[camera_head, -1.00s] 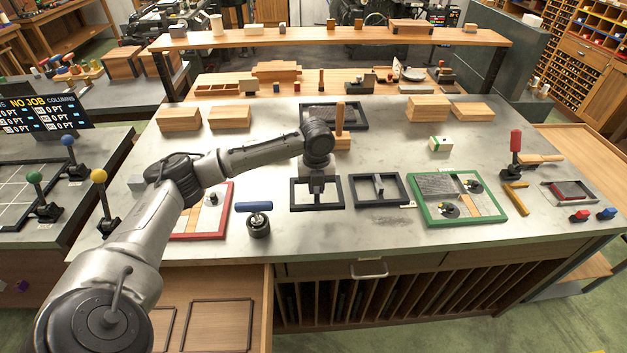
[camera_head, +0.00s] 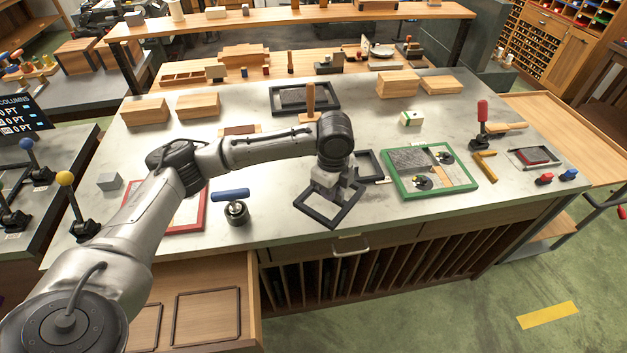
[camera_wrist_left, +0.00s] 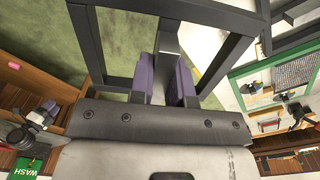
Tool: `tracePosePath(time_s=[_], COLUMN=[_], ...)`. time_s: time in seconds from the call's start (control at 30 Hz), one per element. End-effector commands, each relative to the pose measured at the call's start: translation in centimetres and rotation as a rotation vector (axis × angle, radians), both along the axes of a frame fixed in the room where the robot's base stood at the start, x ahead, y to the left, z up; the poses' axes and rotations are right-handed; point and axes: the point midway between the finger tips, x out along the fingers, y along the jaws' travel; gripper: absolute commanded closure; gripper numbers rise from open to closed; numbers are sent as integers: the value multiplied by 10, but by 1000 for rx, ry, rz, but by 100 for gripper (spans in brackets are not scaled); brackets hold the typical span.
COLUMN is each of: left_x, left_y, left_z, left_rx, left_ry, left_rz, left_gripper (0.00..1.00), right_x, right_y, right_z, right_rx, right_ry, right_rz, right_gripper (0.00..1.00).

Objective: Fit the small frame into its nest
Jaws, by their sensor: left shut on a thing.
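My left gripper (camera_head: 332,188) is shut on the middle bar of a dark rectangular frame (camera_head: 318,217), seen as the small frame. It holds the frame turned at an angle over the bench's front edge. In the left wrist view, purple-padded fingers (camera_wrist_left: 167,80) pinch the bar, and the frame's dark side (camera_wrist_left: 86,45) shows with green floor beyond it. A wooden drawer stands open at the lower left, with a dark-outlined rectangular nest (camera_head: 241,313) in it. A second outline (camera_head: 159,325) beside it is partly hidden by my arm. My right gripper is not in view.
Another dark frame (camera_head: 374,163) lies behind the held one, partly hidden. A green-rimmed tray (camera_head: 401,197) lies to its right. Vertical slots (camera_head: 330,278) and a handle (camera_head: 350,244) are below the bench front.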

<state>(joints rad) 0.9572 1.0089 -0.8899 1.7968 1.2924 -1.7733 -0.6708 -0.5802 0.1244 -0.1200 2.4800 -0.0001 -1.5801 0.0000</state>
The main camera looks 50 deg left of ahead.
Motion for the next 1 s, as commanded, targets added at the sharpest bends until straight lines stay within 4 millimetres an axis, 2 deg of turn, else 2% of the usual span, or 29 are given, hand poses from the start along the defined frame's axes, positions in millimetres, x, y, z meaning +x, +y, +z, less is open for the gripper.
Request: tracePosePath(time_s=[0.1, 0.6, 0.8, 1.0], left_x=[4, 2, -3, -9], left_y=[-24, -110, -137, -155], left_z=[10, 40, 50, 58], left_rx=[-2, -4, -4, -4], left_ry=[-7, -6, -4, -3], left_rz=[138, 756, 986, 1164], left_gripper=[100, 100, 100, 100], right_x=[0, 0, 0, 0], right_y=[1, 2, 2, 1], right_z=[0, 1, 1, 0], right_rx=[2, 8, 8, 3], right_ry=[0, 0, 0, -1], right_rz=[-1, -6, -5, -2], right_gripper=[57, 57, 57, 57])
